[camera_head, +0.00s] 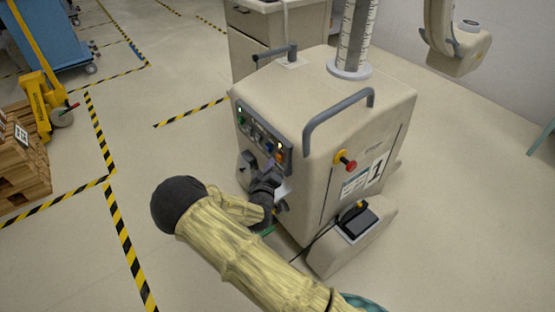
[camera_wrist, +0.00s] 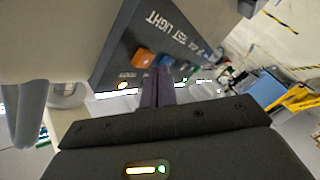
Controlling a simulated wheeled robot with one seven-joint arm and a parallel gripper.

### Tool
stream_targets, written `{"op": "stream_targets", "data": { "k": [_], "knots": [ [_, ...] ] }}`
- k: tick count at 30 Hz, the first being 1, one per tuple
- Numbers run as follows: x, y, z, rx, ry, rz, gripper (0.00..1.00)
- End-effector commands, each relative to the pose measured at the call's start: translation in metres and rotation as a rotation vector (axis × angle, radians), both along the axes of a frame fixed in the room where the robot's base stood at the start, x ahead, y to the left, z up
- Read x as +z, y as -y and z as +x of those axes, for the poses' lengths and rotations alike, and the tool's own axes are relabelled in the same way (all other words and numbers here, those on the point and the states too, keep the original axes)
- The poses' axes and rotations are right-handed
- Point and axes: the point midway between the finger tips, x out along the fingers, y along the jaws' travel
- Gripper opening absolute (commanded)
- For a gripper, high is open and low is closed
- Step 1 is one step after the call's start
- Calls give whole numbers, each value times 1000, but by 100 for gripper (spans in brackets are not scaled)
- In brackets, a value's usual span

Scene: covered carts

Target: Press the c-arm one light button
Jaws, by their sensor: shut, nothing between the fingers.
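The beige c-arm cart marked 1 (camera_head: 352,115) stands right of centre. Its dark button panel (camera_head: 262,132) faces left, with a green button at one end and an orange button (camera_head: 281,157) at the other. In the wrist view the panel (camera_wrist: 128,45) carries white lettering that includes "LIGHT". The orange button (camera_wrist: 143,58) and a blue button (camera_wrist: 166,60) show just beyond my fingertips. My gripper (camera_head: 271,172) is shut and empty, at the panel's lower edge near the orange end. Whether a fingertip touches a button, I cannot tell.
A grey handle (camera_head: 337,115) and a red knob (camera_head: 350,165) are on the cart. A black pedal box (camera_head: 357,222) sits on its foot. A beige cabinet (camera_head: 262,45) stands behind. A yellow pallet jack (camera_head: 42,100) and wooden crates (camera_head: 20,165) are at left. Taped floor between is clear.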

Motion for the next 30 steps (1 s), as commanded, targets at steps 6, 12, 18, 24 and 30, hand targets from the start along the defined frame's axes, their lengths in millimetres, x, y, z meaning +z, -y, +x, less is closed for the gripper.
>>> {"op": "stream_targets", "data": {
  "k": [6,12,18,24,30],
  "knots": [
    [0,-3,-1,1,1,0,0],
    [1,-15,-9,2,1,0,0],
    [0,-28,-19,1,1,0,0],
    [0,-42,-28,1,1,0,0],
    [0,-49,-34,-1,1,0,0]
  ]
}}
